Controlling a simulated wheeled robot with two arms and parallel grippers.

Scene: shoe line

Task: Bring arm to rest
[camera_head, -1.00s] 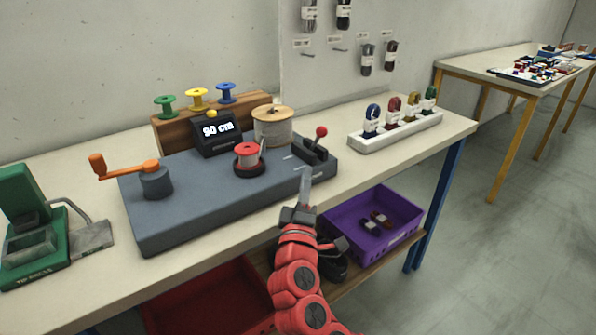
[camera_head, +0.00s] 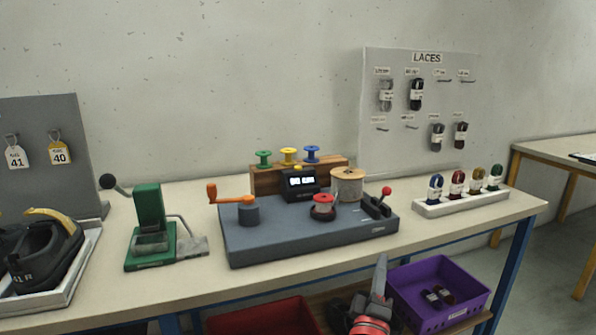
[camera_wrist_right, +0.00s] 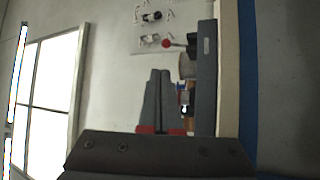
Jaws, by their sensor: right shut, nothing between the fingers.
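My right gripper (camera_head: 381,273) shows at the bottom of the head view, in front of the bench's front edge and left of the purple bin. Its fingers point up and are closed together with nothing between them. The right wrist view also shows the two dark fingers (camera_wrist_right: 160,100) side by side. My red right arm (camera_head: 368,326) is mostly cut off by the lower picture edge. My left gripper is not in view.
The grey winding machine (camera_head: 300,238) stands on the bench (camera_head: 200,285) beyond the gripper. The purple bin (camera_head: 465,311) and red bin (camera_head: 265,318) sit below. A green press (camera_head: 150,225), lace rack (camera_head: 470,205) and LACES board (camera_head: 400,130) stand around.

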